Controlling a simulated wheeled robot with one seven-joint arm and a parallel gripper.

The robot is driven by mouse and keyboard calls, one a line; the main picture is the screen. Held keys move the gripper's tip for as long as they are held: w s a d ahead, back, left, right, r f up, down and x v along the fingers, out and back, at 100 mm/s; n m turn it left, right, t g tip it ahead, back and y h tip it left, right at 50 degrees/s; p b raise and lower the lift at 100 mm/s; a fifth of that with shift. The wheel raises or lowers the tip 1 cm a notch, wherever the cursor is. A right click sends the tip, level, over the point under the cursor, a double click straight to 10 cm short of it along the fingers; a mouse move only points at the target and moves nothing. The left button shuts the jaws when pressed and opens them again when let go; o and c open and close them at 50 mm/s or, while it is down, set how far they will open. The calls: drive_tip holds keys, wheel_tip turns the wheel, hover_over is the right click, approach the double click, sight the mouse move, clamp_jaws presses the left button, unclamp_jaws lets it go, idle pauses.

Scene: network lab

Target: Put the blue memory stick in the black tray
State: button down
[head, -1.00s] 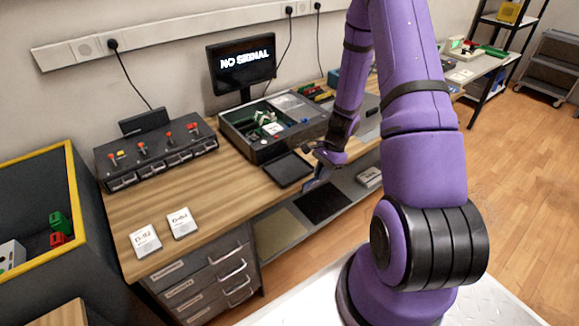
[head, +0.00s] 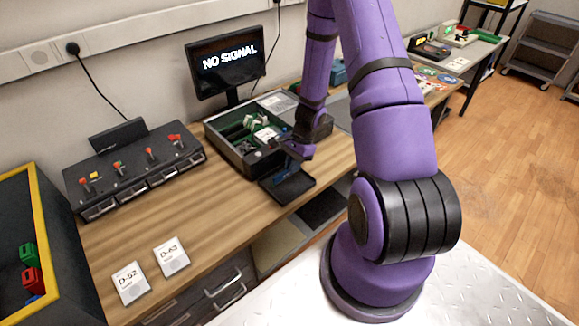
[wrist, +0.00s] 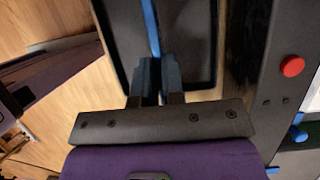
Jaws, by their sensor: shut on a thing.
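The black tray (head: 300,190) lies at the front edge of the wooden bench, just in front of the open computer case. In the wrist view the tray (wrist: 194,35) fills the upper middle. My gripper (head: 284,165) is over the tray, toward its back left. In the wrist view my gripper (wrist: 158,92) is shut on the blue memory stick (wrist: 151,27), which shows edge-on as a thin blue strip across the tray. In the head view the stick (head: 281,175) is small and dark. I cannot tell whether it touches the tray floor.
The open computer case (head: 232,153) stands close behind the tray. A dark switch box (head: 137,168) and two white cards, D-52 (head: 131,283) and D-63 (head: 172,257), are to the left. The bench between them is clear.

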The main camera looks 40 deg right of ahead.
drive_tip(key=shift+f, duration=1.3)
drive_tip(key=shift+f, duration=0.15)
drive_tip(key=c, duration=1.2)
unclamp_jaws()
drive_tip(key=shift+c, duration=0.2)
